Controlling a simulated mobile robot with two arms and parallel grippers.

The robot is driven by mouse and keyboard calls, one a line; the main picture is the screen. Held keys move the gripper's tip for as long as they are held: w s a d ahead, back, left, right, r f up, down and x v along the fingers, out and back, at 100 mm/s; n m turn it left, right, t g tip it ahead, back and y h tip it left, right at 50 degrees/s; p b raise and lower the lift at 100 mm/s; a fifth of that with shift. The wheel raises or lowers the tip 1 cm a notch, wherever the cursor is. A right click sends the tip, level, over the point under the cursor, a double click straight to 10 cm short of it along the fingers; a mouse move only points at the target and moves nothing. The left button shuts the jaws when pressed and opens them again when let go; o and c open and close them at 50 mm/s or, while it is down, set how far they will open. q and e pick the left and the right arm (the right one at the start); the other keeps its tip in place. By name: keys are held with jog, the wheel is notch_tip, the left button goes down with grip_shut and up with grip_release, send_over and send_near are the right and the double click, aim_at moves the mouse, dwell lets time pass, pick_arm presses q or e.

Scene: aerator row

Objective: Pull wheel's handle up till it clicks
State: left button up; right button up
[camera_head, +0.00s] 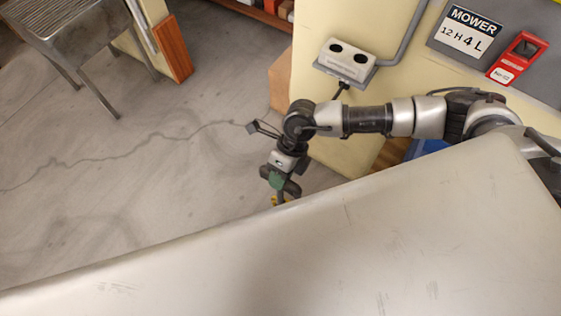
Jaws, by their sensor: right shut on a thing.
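My right gripper (281,196) points down in the middle of the head view, at the end of my right arm. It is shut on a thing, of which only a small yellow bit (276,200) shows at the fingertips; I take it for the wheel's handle. The pale surface in the foreground cuts off the view just below the fingertips. The wheel and the rest of the handle are hidden behind that edge. I cannot tell how far up the handle stands. My left gripper is not in view.
A large pale, scratched surface (250,262) fills the foreground. A cracked concrete floor (130,190) lies open to the left. A metal sink on legs (75,30) stands at the upper left. A cream wall with a socket box (346,62) and a mower sign (470,30) stands behind my right arm.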

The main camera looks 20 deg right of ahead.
jog(key=shift+r+p, duration=1.8)
jog(key=shift+r, duration=0.65)
jog(key=o, duration=0.9)
jog(key=shift+f, duration=0.2)
jog(key=p+v, duration=0.4)
jog(key=v, duration=0.5)
jog(key=shift+p, duration=0.35)
